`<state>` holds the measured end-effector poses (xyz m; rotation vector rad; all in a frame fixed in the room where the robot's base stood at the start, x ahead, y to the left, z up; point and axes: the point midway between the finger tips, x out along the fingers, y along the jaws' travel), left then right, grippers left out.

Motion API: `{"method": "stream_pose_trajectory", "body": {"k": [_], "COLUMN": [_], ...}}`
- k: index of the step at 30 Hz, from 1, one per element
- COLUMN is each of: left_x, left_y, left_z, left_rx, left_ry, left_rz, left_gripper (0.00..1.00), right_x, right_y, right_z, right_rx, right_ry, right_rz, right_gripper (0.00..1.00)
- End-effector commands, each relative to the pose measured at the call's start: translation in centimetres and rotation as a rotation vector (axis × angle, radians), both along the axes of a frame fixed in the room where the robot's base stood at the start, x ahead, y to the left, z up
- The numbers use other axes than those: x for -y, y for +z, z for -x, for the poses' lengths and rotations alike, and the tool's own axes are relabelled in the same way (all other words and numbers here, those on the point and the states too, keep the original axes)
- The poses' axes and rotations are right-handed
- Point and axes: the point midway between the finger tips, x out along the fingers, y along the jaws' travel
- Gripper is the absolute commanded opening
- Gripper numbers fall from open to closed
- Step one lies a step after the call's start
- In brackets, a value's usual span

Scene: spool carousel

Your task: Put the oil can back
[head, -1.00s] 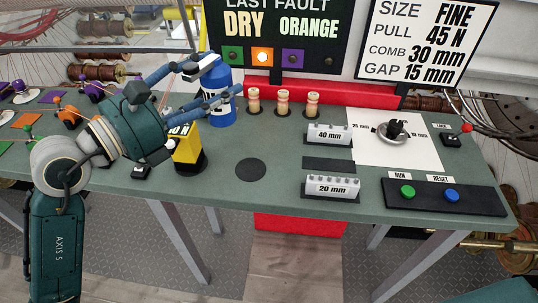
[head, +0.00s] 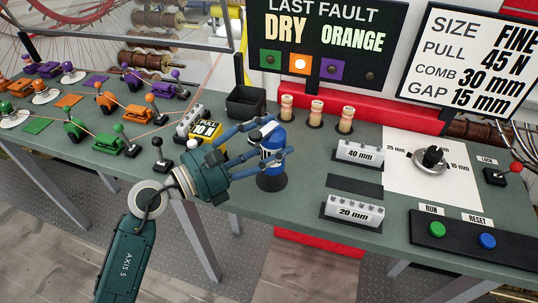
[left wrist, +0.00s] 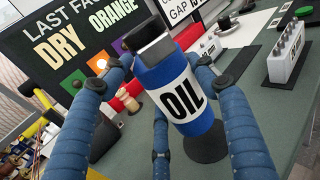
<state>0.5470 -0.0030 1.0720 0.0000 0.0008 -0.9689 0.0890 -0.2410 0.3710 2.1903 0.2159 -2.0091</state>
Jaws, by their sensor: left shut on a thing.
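The oil can (head: 271,155) is blue with a white band and a dark cap. My left gripper (head: 272,144) is shut on it, with its blue fingers around the can's sides. In the left wrist view the can (left wrist: 178,92) shows its OIL label between the fingers. The can is roughly upright over the round dark spot (head: 272,184) on the bench, which is partly hidden by the can. The spot also shows just beyond the can's base in the left wrist view (left wrist: 208,150). I cannot tell whether the base touches it. My right gripper is out of view.
A black bin (head: 246,102) and wooden pegs (head: 316,112) are behind. The 40 mm comb (head: 360,154) and 20 mm comb (head: 354,211) are to the right. Bench space in front of the can is clear.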

Motion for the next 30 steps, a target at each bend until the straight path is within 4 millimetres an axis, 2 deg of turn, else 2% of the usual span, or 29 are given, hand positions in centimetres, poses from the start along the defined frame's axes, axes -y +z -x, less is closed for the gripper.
{"method": "stream_pose_trajectory", "body": {"k": [3,9,23,24,26,30], "left_x": [0.0,0.0,0.0,0.0,0.0,0.0], "left_y": [-1.1,-3.9,-4.9,-4.7,-4.7,-4.7], "left_z": [0.0,0.0,0.0,0.0,0.0,0.0], "left_rx": [-0.001,-0.002,0.003,0.001,0.001,0.001], "left_ry": [0.001,0.001,0.001,0.001,0.0,0.0], "left_rz": [0.003,0.005,0.002,0.0,0.0,0.001], "left_gripper": [0.2,0.2,0.2,0.66,0.77,0.77], "right_x": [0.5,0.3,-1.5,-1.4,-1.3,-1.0], "right_y": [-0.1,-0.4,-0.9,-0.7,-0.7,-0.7], "right_z": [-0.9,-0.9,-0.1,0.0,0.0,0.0], "right_rx": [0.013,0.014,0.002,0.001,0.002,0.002], "right_ry": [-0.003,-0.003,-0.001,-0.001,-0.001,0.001], "right_rz": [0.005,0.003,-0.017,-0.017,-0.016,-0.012], "right_gripper": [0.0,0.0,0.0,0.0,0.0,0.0]}}
